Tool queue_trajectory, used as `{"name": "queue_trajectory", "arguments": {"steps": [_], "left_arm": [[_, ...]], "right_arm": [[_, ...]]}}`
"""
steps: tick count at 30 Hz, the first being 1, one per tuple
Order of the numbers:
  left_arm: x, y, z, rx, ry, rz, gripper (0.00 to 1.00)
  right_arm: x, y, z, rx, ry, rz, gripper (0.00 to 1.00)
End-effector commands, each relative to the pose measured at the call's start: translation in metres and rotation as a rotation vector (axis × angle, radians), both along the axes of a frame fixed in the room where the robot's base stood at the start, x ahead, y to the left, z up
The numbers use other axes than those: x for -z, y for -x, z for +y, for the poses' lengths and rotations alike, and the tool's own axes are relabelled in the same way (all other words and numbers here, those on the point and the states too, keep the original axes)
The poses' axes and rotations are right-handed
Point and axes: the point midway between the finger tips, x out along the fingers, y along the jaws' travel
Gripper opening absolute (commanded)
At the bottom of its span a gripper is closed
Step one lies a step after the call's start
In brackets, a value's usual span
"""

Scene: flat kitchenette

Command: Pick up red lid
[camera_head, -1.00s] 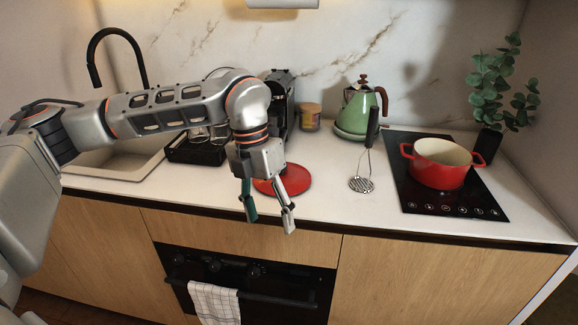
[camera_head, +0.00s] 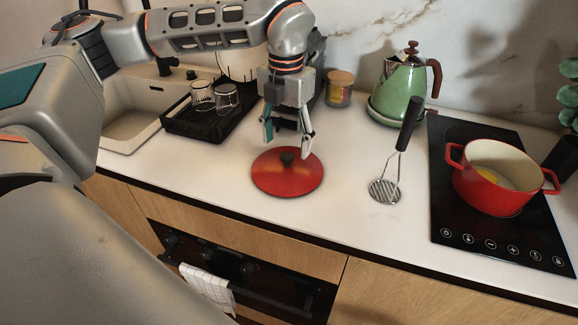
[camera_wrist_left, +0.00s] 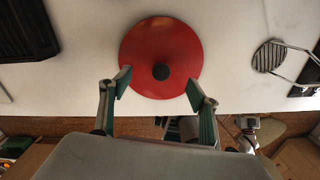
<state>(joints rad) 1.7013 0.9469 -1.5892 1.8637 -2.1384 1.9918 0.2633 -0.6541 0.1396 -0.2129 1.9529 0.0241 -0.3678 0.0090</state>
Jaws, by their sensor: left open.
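The red lid (camera_head: 287,180) lies flat on the white counter, with a dark round knob at its centre. In the left wrist view the lid (camera_wrist_left: 160,45) is whole, and its knob is just beyond the space between the fingers. My left gripper (camera_head: 288,143) is open and empty, pointing down above the lid's back part, close to the knob. In the left wrist view its two fingers (camera_wrist_left: 157,90) are spread apart. My right gripper is not seen in the head view.
A masher (camera_head: 385,190) stands right of the lid. A red pot (camera_head: 492,190) sits on the black cooktop (camera_head: 447,215). A green kettle (camera_head: 398,92), a jar (camera_head: 340,90) and a black rack with glasses (camera_head: 190,125) stand behind. The counter's front edge is close to the lid.

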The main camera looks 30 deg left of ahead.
Motion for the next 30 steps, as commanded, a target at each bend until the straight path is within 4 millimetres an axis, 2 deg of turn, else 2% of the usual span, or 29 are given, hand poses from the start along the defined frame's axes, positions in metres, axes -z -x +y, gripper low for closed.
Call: {"name": "queue_trajectory", "arguments": {"steps": [10, 20, 27, 30], "left_arm": [[0.045, -0.001, -0.002, 0.002, 0.0, 0.002, 0.61], [0.051, -0.002, -0.002, 0.001, 0.001, -0.001, 0.61], [0.052, -0.001, -0.002, 0.002, 0.0, 0.0, 0.0], [0.052, -0.001, -0.002, 0.002, 0.0, 0.001, 0.0]], "right_arm": [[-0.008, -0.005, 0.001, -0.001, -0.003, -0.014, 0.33], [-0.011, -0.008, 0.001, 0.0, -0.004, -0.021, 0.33], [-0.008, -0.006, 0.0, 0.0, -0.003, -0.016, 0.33], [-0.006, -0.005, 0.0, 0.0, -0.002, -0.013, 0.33]]}}
